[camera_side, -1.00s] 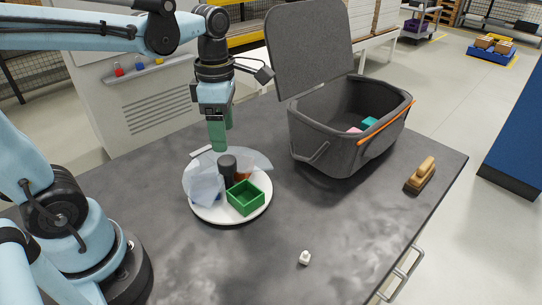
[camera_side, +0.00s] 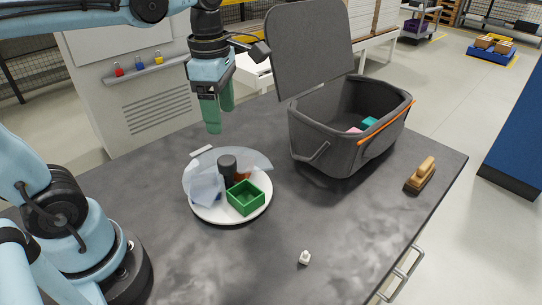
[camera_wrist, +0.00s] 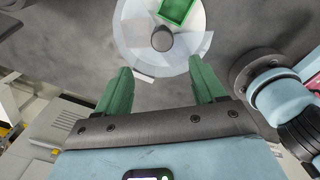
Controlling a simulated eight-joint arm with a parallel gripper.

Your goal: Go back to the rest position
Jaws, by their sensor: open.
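My gripper (camera_side: 219,112) hangs in the air above the back of the table, with its two green fingers spread apart and nothing between them. It also shows in the wrist view (camera_wrist: 162,88), open and empty. Below it, apart from the fingers, a round white plate (camera_side: 224,216) rests on the dark table (camera_side: 330,225). On the plate are a green square box (camera_side: 246,197), a dark grey cylinder (camera_side: 227,167), a small orange-brown thing partly hidden behind the box, and clear film-like sheets (camera_side: 203,186). The wrist view shows the plate (camera_wrist: 196,48) beyond the fingertips.
A dark grey bin (camera_side: 335,140) with its lid raised stands at the back right, holding pink and teal pieces. A wooden-handled brush (camera_side: 421,175) lies near the right edge. A small white piece (camera_side: 305,258) sits at the front. The table's middle is clear.

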